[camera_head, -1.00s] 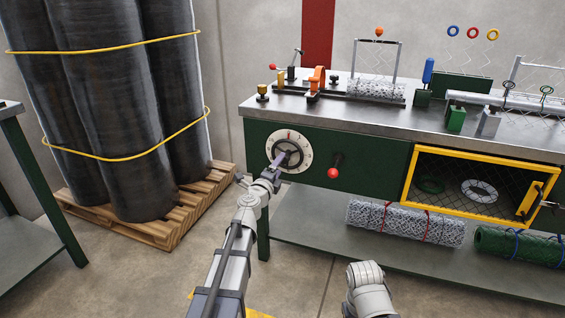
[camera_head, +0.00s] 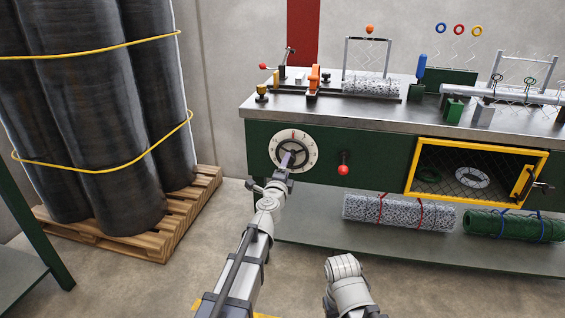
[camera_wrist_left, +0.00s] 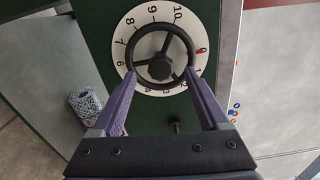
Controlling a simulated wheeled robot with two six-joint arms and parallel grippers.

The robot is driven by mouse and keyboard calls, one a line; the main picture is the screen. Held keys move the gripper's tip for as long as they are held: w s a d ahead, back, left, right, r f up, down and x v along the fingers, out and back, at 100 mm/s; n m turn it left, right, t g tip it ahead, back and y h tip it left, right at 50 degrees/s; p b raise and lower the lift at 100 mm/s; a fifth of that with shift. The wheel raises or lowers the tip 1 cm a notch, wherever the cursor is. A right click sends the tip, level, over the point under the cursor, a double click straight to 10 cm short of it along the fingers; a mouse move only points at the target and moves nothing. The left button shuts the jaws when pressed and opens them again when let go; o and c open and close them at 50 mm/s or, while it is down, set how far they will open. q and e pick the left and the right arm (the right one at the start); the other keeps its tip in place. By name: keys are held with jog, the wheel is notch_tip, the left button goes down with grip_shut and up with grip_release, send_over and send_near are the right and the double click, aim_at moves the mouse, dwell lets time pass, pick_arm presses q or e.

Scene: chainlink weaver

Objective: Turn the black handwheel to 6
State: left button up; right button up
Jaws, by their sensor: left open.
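The black handwheel (camera_head: 294,152) is on the green front panel of the bench, over a white numbered dial (camera_head: 275,150). In the left wrist view the handwheel (camera_wrist_left: 137,38) shows its spokes and hub, and the dial (camera_wrist_left: 123,32) has a red mark at its right by the 0. The 6 is at the dial's left. My left gripper (camera_head: 289,159) is in front of the wheel. In the wrist view its open purple fingers (camera_wrist_left: 161,74) straddle the lower part of the wheel. Whether they touch the rim I cannot tell. My right gripper is out of view.
A red-knobbed lever (camera_head: 343,168) sticks out right of the dial. A yellow-framed mesh door (camera_head: 478,143) is farther right. Wrapped mesh rolls (camera_head: 398,211) lie on the shelf below. Tall black rolls on a pallet (camera_head: 165,236) stand to the left. The floor between pallet and bench is clear.

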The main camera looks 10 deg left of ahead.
pick_arm(q)
jog(key=shift+d+n, duration=0.2)
jog(key=shift+n, duration=0.1)
jog(key=w, duration=0.4)
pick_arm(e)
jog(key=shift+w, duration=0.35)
